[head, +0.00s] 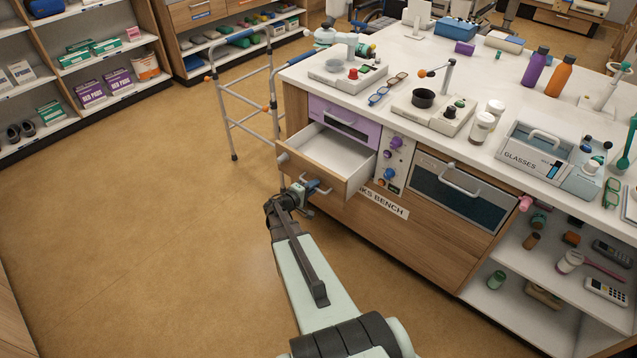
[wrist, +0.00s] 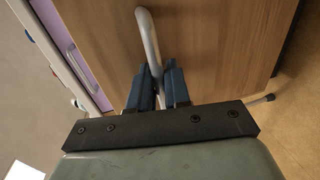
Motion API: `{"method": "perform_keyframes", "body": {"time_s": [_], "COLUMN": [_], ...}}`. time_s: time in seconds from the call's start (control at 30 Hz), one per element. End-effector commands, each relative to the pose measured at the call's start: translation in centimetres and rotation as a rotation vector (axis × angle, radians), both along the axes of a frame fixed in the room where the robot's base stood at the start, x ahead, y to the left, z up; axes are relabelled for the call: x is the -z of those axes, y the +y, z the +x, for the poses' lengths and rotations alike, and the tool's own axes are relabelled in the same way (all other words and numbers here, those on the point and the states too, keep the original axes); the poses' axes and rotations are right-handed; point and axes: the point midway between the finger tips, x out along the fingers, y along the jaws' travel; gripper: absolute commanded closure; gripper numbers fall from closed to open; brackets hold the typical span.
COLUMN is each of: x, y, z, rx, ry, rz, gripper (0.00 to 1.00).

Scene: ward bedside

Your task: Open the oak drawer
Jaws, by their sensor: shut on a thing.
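The oak drawer (head: 312,172) stands pulled well out of the bench in the head view, its pale, empty-looking inside showing. Its wood front also fills much of the wrist view (wrist: 215,45). A grey bar handle (wrist: 149,38) runs down that front. My gripper (head: 309,188) is at the handle, low on the drawer front. In the wrist view my gripper's two blue fingers (wrist: 158,88) are shut on the handle, one on each side. In the head view the fingers partly hide the handle.
A lilac drawer front (head: 344,123) sits above the oak drawer, with a panel of knobs (head: 393,163) to its right. A walking frame (head: 240,105) stands close at left. The bench top (head: 400,55) is crowded. Open floor (head: 140,220) lies left.

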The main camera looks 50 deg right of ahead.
Motion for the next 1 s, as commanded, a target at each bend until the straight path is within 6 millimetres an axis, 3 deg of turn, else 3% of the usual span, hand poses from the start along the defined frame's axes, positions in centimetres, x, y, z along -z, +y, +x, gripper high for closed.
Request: {"method": "perform_keyframes", "body": {"time_s": [0.37,0.4,0.5,0.8,1.0], "x": [-0.1,-0.1,-0.1,-0.1,-0.6], "y": [0.2,0.2,0.2,0.5,2.7], "z": [0.1,0.0,0.0,0.0,0.0], "rx": [0.000,0.000,0.000,0.000,-0.002], "ry": [0.000,0.000,0.000,0.000,0.000], "rz": [-0.003,-0.003,-0.002,-0.001,0.000], "gripper": [1.00,0.79,0.71,0.71,0.71]}}
